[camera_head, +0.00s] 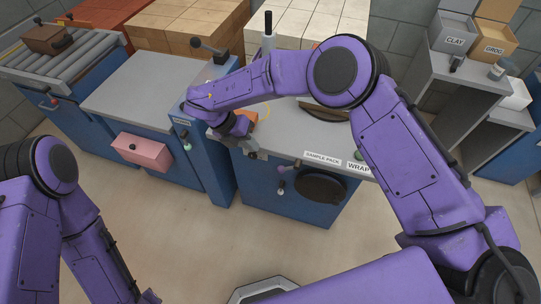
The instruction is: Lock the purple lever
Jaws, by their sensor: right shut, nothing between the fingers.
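What looks like the purple lever (284,172) is a small pale-purple handle on the front of the blue right-hand bench (262,190), below the SAMPLE PACK label. It is small, and I cannot tell its lock position. My right gripper (257,154) reaches down in front of the bench's top edge, up and left of the lever and apart from it. It is shut and empty. My left arm hangs at the lower left, and its gripper is out of the picture.
A pink drawer box (141,151) juts from the left bench. A dark round disc (320,188) is on the right bench front, beside the lever. Grey shelves (459,95) with CLAY and GROG boxes stand at right. The floor before the benches (190,235) is clear.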

